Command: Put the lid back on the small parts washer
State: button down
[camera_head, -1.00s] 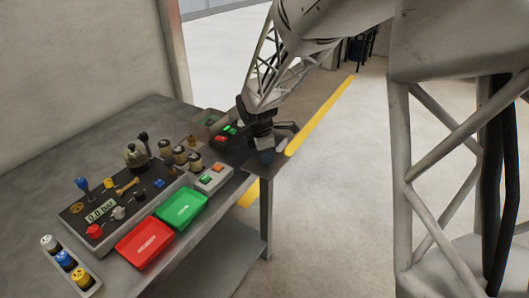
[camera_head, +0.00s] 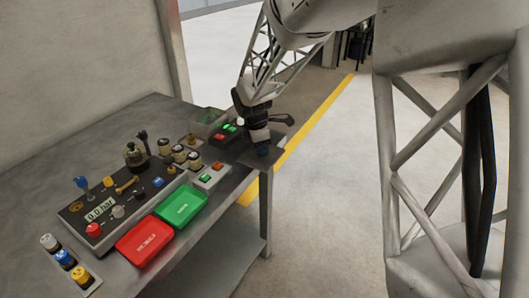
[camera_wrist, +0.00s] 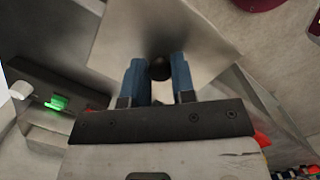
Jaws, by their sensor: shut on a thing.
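My gripper (camera_head: 263,150) is over the far right end of the bench, with its blue fingers pointing down. In the wrist view, its two blue fingers (camera_wrist: 159,78) are closed around a small dark round knob (camera_wrist: 160,68). The knob sits in front of a flat grey plate, which looks like the lid (camera_wrist: 150,28). The small parts washer seems to be the greenish see-through box (camera_head: 208,117) at the back of the bench, left of my gripper. Its opening is too small to make out. I cannot tell whether the lid touches anything below.
A box with lit green and red buttons (camera_head: 224,132) stands close left of my gripper. Open floor lies right.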

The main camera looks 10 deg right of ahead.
jog(key=w+a+r, duration=0.2)
jog(key=w+a, duration=0.3)
jog(key=w, duration=0.4)
jog(key=w+a+r, duration=0.3)
jog(key=w+a, duration=0.2)
jog(key=w, duration=0.5)
jog(key=w+a+r, duration=0.3)
jog(key=w+a, duration=0.2)
jog(key=w, duration=0.4)
jog(key=shift+w+r, duration=0.15)
jog(key=shift+w, duration=0.25)
jog(key=shift+f, duration=3.05)
jog(key=shift+f, duration=0.3)
jog(key=shift+c, duration=1.9)
grip_release()
jog(key=shift+r, duration=0.15)
